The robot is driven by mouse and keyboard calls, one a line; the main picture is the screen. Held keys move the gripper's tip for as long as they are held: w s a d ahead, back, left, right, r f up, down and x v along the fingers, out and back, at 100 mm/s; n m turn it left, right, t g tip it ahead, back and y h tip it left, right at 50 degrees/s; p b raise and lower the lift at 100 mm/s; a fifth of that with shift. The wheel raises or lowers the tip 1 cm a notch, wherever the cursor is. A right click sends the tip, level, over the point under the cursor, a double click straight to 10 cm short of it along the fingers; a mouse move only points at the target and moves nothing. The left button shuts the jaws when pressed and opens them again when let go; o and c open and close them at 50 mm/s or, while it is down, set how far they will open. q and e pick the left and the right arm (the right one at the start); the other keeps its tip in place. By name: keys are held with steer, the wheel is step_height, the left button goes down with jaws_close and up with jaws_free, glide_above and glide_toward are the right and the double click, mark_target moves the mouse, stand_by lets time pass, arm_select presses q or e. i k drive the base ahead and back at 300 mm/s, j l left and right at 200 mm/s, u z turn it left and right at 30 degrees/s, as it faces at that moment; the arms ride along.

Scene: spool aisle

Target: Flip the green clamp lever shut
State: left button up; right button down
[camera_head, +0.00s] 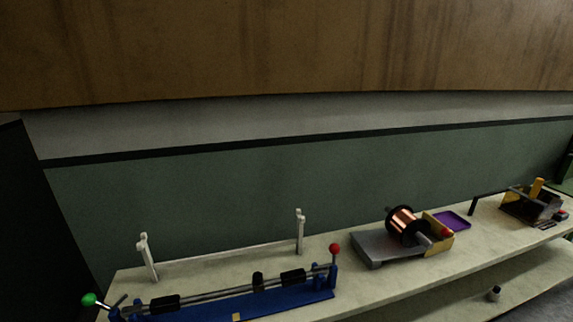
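The green clamp lever (89,299) has a round green knob and stands at the left end of a blue clamp fixture (290,301). Its knob leans out to the left past the fixture's end. A similar lever with a red knob (334,248) stands nearly upright at the fixture's right end. A grey rod (215,293) with black blocks lies along the fixture. The lower left part of the fixture is cut off by the picture's edge. Neither of my grippers shows in the head view.
The fixture stands on a long pale bench (400,283). Two white posts (300,232) stand behind it. To the right are a copper spool (402,222) on a grey base, a purple tray (452,220) and a dark box (525,208). A brown wooden panel (290,45) hangs above.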

mark_target(90, 300)
steer(key=u, duration=1.65)
